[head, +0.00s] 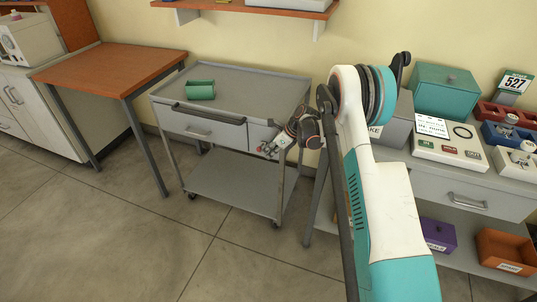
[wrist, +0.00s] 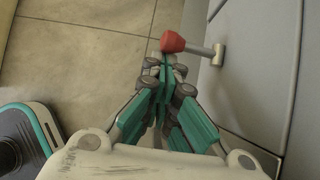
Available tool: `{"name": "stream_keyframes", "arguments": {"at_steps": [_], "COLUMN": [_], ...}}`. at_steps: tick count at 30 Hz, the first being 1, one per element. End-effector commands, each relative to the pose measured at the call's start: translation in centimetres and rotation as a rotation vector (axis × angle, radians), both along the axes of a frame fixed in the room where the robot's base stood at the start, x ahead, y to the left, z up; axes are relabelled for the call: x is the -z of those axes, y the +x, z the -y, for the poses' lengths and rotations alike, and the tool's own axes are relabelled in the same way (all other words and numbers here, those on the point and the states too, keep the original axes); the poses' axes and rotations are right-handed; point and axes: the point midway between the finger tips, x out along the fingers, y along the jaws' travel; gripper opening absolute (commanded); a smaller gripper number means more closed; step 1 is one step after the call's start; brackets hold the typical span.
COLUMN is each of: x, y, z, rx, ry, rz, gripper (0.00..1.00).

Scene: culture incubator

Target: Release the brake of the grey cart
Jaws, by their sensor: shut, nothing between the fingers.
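The grey cart (head: 235,185) stands against the wall, with a tray top, a drawer and a lower shelf. Its brake lever has a red knob (wrist: 172,42) on a short metal stem that juts from the grey panel in the wrist view. My gripper (wrist: 165,72) is shut and empty, its fingertips right by the red knob; I cannot tell whether they touch it. In the head view my gripper (head: 268,149) is at the cart's front right corner, and my arm and gripper hide part of that corner.
A green cylinder (head: 200,90) lies on the cart top. A wooden-topped table (head: 112,68) stands to the left. A bench with a button panel (head: 449,142) and a teal box (head: 444,92) is to the right. The floor in front of the cart is clear.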

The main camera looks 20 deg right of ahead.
Motion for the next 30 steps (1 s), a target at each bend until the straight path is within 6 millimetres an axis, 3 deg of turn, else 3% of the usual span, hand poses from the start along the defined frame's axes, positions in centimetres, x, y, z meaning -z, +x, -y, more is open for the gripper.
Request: {"name": "stream_keyframes", "arguments": {"at_steps": [30], "x": [-2.1], "y": [0.2], "z": [0.0], "rx": [0.0], "ry": [0.001], "rz": [0.002], "gripper": [0.0]}}
